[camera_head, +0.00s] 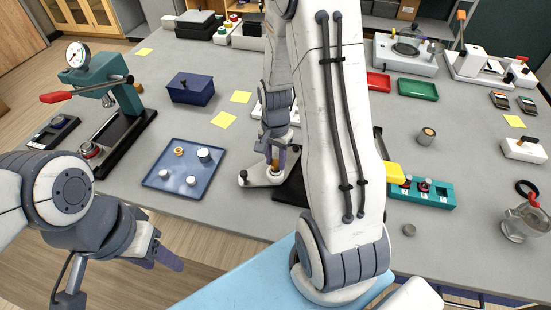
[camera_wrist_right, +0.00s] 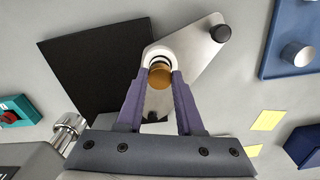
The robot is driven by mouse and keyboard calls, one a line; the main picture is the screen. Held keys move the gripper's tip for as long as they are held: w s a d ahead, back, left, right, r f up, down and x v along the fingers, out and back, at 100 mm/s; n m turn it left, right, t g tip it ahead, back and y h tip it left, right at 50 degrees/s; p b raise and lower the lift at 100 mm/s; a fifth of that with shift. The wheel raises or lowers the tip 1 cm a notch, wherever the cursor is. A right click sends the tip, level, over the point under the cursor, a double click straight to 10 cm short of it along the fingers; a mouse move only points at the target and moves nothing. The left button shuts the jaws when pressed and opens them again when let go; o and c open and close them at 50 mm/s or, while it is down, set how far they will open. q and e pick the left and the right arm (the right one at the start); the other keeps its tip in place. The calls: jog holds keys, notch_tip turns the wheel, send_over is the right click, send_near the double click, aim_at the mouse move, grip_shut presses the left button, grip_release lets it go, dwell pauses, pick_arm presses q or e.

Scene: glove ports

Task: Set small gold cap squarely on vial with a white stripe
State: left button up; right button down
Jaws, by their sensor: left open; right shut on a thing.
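My right gripper (camera_wrist_right: 160,84) is shut on a small gold cap (camera_wrist_right: 160,73). In the wrist view the cap is between the fingertips, over the pale end of a metal plate with a black knob (camera_wrist_right: 181,58). In the head view the right gripper (camera_head: 275,150) is low over that plate (camera_head: 262,174), partly hidden by my arm, and the cap shows at its tips. The vial with a white stripe cannot be made out; whether one stands beneath the cap is hidden. My left gripper (camera_head: 160,255) is open and empty, near the table's front edge.
A blue tray (camera_head: 155,178) holds pale round pieces and a gold ring-like piece (camera_head: 179,152). A teal press (camera_head: 110,90) stands at left, and a teal rack (camera_head: 432,197) at right. A black plate (camera_wrist_right: 85,65) lies beside the metal plate.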

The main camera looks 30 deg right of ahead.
aim_at(275, 163)
jog(key=shift+c, duration=2.3)
grip_release()
notch_tip(275, 163, up, 10)
jog(key=b, duration=0.1)
jog(key=shift+r, duration=0.25)
jog(key=s+a+r+n, duration=0.1)
jog(key=s+a+n, duration=0.2)
jog(key=a+n, duration=0.35)
jog(key=s+a+r+n, duration=0.1)
jog(key=s+a+n, duration=0.2)
jog(key=a, duration=0.7)
jog(key=s+a+n+y+b, duration=0.1)
jog(key=s+a+n, duration=0.6)
jog(key=s+n, duration=0.3)
jog(key=shift+s+r, duration=0.3)
jog(key=shift+s, duration=0.45)
